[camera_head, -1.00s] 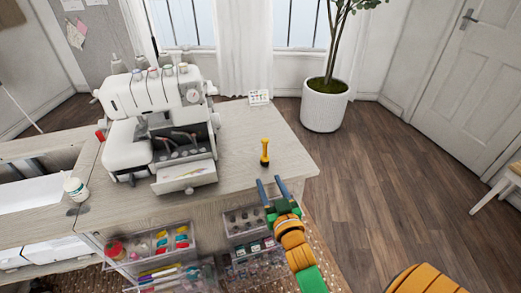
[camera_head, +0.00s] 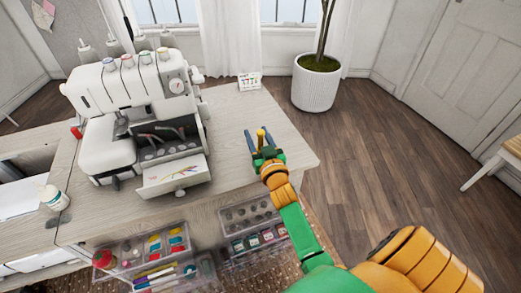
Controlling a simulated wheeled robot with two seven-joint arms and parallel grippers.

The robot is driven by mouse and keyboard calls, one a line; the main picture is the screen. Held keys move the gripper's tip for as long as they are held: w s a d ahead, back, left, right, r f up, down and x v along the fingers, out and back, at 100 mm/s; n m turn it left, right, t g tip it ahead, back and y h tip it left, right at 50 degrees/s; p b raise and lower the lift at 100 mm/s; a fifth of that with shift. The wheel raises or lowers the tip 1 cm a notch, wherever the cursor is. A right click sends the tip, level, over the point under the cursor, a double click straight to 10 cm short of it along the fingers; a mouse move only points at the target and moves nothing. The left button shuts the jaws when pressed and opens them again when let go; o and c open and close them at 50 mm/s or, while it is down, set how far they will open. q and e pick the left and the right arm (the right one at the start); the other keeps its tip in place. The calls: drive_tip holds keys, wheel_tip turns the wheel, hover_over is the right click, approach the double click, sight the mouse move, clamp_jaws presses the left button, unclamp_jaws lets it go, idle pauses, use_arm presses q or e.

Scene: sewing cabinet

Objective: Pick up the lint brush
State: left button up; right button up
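The lint brush (camera_head: 261,134), a small upright thing with a yellow handle and dark parts, stands on the wooden tabletop (camera_head: 232,178) right of the sewing machine. Only its upper part shows, and my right gripper hides the rest. My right gripper (camera_head: 260,136) reaches over the table's front edge. Its two blue fingers are apart, one on each side of the brush in the picture. I cannot tell whether either finger touches it. My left gripper is out of view.
A white sewing machine (camera_head: 119,88) with an open front tray (camera_head: 174,178) stands to the left. A small card (camera_head: 250,81) is at the table's back edge. Clear drawers with supplies (camera_head: 158,243) sit below the front edge. The tabletop around the brush is clear.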

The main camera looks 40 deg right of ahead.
clamp_jaws()
drive_tip(key=shift+r, duration=0.25)
wheel_tip(320, 180, up, 3)
drive_tip(key=shift+f+p, duration=0.1)
drive_tip(key=shift+p, duration=0.5)
drive_tip(key=s+a+r+p, duration=0.2)
drive_tip(key=s+r, duration=0.7)
drive_tip(key=s, duration=0.5)
drive_tip(key=shift+r+p, duration=0.4)
drive_tip(key=shift+p, duration=0.45)
